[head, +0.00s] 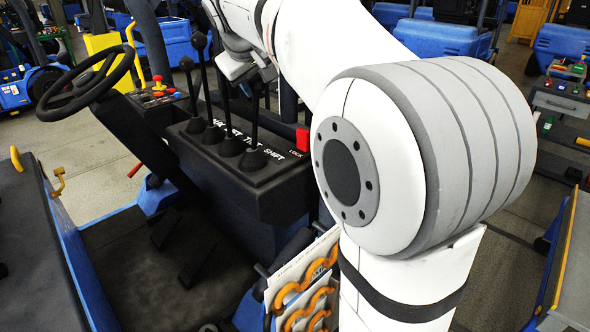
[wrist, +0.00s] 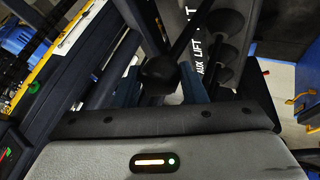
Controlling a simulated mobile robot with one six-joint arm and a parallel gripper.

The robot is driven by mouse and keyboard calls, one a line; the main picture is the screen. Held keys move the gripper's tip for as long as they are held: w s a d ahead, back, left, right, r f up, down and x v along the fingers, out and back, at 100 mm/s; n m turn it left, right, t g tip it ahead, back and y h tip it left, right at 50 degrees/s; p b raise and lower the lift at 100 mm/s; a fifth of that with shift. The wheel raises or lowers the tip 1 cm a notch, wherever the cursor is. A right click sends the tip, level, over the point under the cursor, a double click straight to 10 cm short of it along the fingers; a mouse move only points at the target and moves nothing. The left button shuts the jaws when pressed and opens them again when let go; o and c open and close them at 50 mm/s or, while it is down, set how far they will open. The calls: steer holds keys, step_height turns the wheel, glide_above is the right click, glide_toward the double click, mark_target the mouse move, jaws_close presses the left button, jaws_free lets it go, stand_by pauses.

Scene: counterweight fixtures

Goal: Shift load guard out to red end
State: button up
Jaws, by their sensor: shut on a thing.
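A black lever console (head: 250,165) carries a row of upright black levers with rubber boots. White lettering in front of them includes TILT and SHIFT, and AUX and LIFT show in the wrist view. The rear-left knobs (head: 187,63) stand free. My gripper (wrist: 160,85) has its two dark blue fingers on either side of a black lever knob (wrist: 160,70) and is shut on it. In the head view my gripper and forearm hide the tops of the nearer levers. I cannot tell which label the held lever belongs to. I cannot make out the load guard.
A red block (head: 303,139) sits beside the word LOCK at the console's right end. A black steering wheel (head: 88,84) stands at the left. A rack with orange-handled boards (head: 305,285) is below the console.

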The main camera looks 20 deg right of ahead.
steer(key=d, duration=0.1)
steer(key=w+d, duration=0.1)
steer(key=d, duration=0.1)
steer(key=shift+w+f, duration=0.2)
steer(key=shift+f, duration=0.2)
steer(key=shift+d, duration=0.1)
stand_by(1.1)
steer(key=s+a+r, duration=0.1)
steer(key=s+a, duration=0.1)
steer(key=a, duration=0.3)
steer(key=shift+s+a, duration=0.25)
steer(key=shift+a, duration=0.1)
steer(key=shift+r, duration=0.25)
